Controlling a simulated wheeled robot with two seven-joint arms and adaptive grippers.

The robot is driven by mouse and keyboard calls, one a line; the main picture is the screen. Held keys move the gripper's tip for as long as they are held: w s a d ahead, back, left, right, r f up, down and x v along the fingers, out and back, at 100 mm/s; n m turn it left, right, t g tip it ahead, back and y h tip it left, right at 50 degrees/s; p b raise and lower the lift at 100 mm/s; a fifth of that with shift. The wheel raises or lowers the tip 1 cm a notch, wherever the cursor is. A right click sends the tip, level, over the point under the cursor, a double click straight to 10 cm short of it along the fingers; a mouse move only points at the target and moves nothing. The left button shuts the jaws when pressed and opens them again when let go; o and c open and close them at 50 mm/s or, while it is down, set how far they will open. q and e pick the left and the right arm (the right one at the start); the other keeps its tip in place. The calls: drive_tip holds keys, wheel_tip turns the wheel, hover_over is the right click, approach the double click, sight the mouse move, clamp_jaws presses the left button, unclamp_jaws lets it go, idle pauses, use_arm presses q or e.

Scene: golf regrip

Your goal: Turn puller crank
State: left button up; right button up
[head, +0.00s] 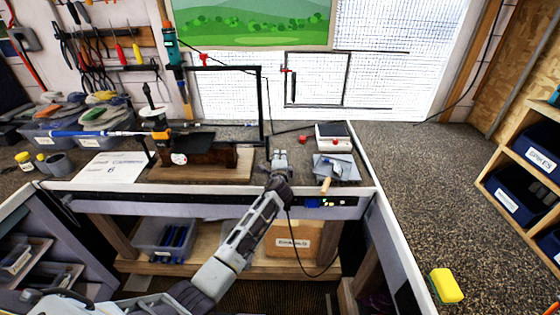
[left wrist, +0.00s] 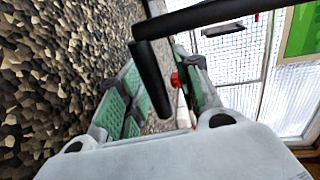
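In the left wrist view a black bar (left wrist: 205,15) runs in from the top and bends into a thick black handle (left wrist: 150,78); this looks like the crank. The handle lies in line with the gap between the green-padded fingers of my left gripper (left wrist: 155,92), which stand apart. I cannot tell whether they touch it. In the head view my left gripper (head: 280,157) is over the bench's front part, right of a tall black bent bar (head: 262,105). That bar rises by a dark brown block (head: 215,158) on a wooden board. My right gripper is not in view.
A club with a blue grip (head: 85,133) lies across the left side of the bench. A white-and-black box (head: 333,136), a grey tray (head: 335,167) and a red knob (head: 303,139) are right of the gripper. Blue bins (head: 540,155) stand far right.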

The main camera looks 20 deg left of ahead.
use_arm(q)
drive_tip(key=shift+s+f, duration=0.15)
drive_tip(key=shift+f, duration=0.2)
drive_tip(key=shift+s+d, duration=0.2)
drive_tip(key=shift+s, duration=0.25)
drive_tip(key=shift+r+v, duration=0.2)
drive_tip(key=shift+v, duration=1.55)
drive_tip(key=shift+r+v, duration=0.2)
drive_tip(key=shift+v, duration=1.5)
